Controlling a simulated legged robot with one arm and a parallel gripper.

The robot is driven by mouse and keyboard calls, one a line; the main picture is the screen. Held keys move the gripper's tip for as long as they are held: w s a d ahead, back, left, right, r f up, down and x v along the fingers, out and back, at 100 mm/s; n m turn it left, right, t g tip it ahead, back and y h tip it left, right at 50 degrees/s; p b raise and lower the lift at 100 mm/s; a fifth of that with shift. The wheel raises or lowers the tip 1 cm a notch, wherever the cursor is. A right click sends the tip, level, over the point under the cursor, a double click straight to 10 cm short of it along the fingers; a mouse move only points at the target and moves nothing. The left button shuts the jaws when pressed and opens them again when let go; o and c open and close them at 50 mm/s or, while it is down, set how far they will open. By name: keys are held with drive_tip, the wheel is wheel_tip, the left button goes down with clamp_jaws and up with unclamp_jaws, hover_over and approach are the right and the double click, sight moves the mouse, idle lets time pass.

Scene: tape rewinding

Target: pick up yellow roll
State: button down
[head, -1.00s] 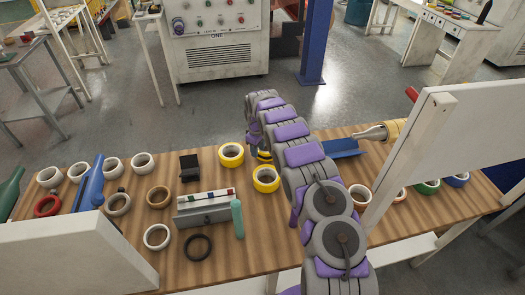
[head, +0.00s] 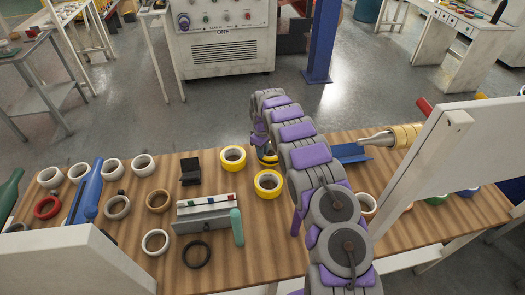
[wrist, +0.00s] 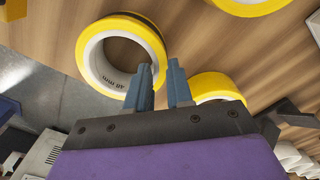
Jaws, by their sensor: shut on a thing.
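Three yellow rolls show in the wrist view. The left one (wrist: 90,38) has a white inner ring with dark print. My gripper (wrist: 161,72) straddles the near right side of its wall, one finger inside the ring and one outside, and is shut on it. A second yellow roll (wrist: 215,84) lies right of the fingers, and a third (wrist: 248,7) is cut off at the top. In the head view, two yellow rolls (head: 233,153) (head: 268,179) lie left of my arm. The gripped one (head: 269,160) is mostly hidden by my arm there.
A blue tray (head: 350,153) lies right of my arm. White panels stand at both front sides.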

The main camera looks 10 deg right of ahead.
drive_tip(key=r, duration=0.1)
drive_tip(key=d+r+p, duration=0.1)
drive_tip(key=r, duration=0.2)
drive_tip(key=shift+s+d+r, duration=0.3)
drive_tip(key=shift+s+r, duration=0.05)
drive_tip(key=shift+a+r, duration=0.1)
drive_tip(key=shift+r, duration=0.2)
drive_tip(key=shift+w+a, duration=0.15)
drive_tip(key=shift+a, duration=0.35)
drive_tip(key=c, duration=1.7)
unclamp_jaws()
drive_tip(key=shift+a+r, duration=0.2)
drive_tip(key=shift+a, duration=0.05)
drive_tip(key=o, duration=0.6)
drive_tip(key=shift+d, duration=0.45)
drive_tip(key=o, duration=0.7)
drive_tip(key=shift+a, duration=0.3)
